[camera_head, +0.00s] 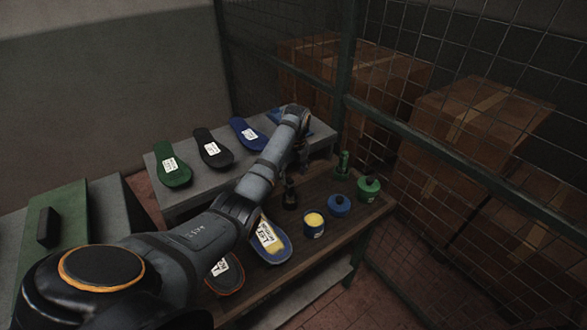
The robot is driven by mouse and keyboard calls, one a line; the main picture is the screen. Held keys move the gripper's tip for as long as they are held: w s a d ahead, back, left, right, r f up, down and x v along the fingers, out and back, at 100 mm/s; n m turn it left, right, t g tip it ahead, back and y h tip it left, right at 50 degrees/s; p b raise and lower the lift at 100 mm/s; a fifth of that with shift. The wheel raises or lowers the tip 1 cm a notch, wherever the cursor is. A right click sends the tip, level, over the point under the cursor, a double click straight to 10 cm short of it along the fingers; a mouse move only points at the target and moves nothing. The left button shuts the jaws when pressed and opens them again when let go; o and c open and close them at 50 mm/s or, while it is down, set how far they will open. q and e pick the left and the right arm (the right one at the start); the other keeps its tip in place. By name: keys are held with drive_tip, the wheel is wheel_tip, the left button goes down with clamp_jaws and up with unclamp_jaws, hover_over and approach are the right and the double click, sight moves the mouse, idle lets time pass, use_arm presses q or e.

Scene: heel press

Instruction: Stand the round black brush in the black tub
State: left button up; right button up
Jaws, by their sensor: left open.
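My left arm reaches from the lower left to the back of the brown wooden bench. Its open gripper (300,164) points down over the bench's back part, dark and partly hidden by my wrist. A small dark upright item (290,196) stands just below and in front of the gripper. It looks like the black tub, with a narrow dark part rising from it. I cannot tell whether that part is the round black brush or part of the gripper. No other black brush can be made out. My right gripper is out of view.
On the bench are a green bottle-like item (343,164), a green pot (368,188), a blue pot (338,205), a yellow-topped tin (313,225) and a blue-edged sole (270,241). Several soles lie on the grey table (190,195). A wire fence (455,165) borders the right.

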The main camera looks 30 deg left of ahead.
use_arm(q)
wheel_tip(320, 180, up, 4)
drive_tip(key=shift+d+r+b, duration=0.1)
drive_tip(key=shift+b, duration=0.2)
drive_tip(key=shift+r, duration=0.25)
